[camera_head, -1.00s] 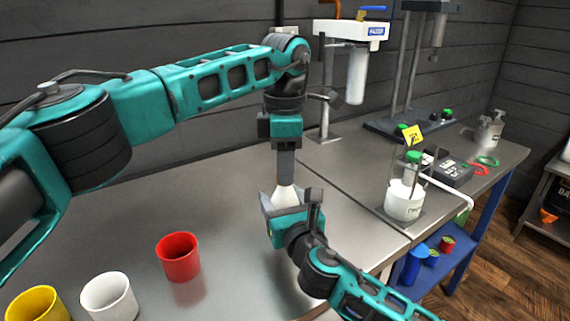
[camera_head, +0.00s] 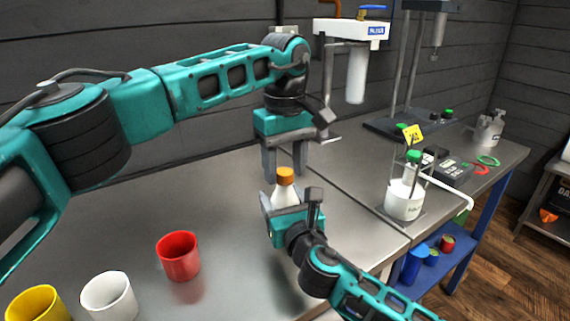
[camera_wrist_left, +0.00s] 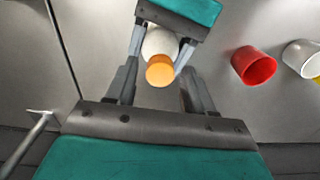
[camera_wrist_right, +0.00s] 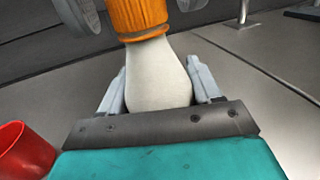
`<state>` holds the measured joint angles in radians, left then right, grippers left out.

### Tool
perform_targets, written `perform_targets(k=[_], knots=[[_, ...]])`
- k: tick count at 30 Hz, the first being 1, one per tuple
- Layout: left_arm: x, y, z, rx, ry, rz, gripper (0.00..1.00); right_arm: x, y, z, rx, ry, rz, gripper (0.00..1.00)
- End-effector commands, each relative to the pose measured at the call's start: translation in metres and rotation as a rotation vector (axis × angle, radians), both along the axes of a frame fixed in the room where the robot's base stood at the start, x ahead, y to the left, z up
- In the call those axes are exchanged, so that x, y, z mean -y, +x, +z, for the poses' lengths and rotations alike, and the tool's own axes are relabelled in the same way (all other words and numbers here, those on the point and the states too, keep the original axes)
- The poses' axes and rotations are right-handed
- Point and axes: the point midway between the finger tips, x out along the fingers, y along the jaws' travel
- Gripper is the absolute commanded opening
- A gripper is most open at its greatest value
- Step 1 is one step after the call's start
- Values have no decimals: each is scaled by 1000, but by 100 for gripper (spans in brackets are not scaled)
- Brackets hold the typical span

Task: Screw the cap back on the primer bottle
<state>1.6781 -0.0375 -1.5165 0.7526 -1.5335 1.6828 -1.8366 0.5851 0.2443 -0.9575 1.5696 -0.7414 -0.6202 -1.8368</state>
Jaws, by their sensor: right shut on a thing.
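The primer bottle (camera_head: 285,194) is white and stands upright with an orange cap (camera_head: 285,174) on its neck. My right gripper (camera_head: 290,208) is shut on the bottle's body, and the right wrist view shows the white body (camera_wrist_right: 158,75) between its fingers and the orange cap (camera_wrist_right: 138,17) above. My left gripper (camera_head: 285,170) is open above the bottle, pointing down, with its fingers apart around the cap's level. In the left wrist view the cap (camera_wrist_left: 160,71) lies between the spread fingers with no finger touching it. Whether the cap is fully tight cannot be told.
Red (camera_head: 178,256), white (camera_head: 109,297) and yellow (camera_head: 38,305) cups stand on the steel bench at the front left. A white beaker (camera_head: 404,201) stands at the right, and a filter unit (camera_head: 352,60) is at the back.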

Motion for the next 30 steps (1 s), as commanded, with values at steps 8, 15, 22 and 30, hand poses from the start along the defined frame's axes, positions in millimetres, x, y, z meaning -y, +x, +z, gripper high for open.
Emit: perform_targets(k=[8, 15, 22, 30], knots=[[0, 0, 0, 0, 0, 1, 61, 0, 0, 0, -1, 0, 0, 0], [0, 0, 19, 3, -1, 3, 61, 0, 0, 0, -1, 0, 0, 0], [1, 0, 72, 5, -2, 3, 61, 0, 0, 0, -1, 0, 0, 0], [1, 0, 109, 1, 0, 3, 61, 0, 0, 0, -1, 0, 0, 0]])
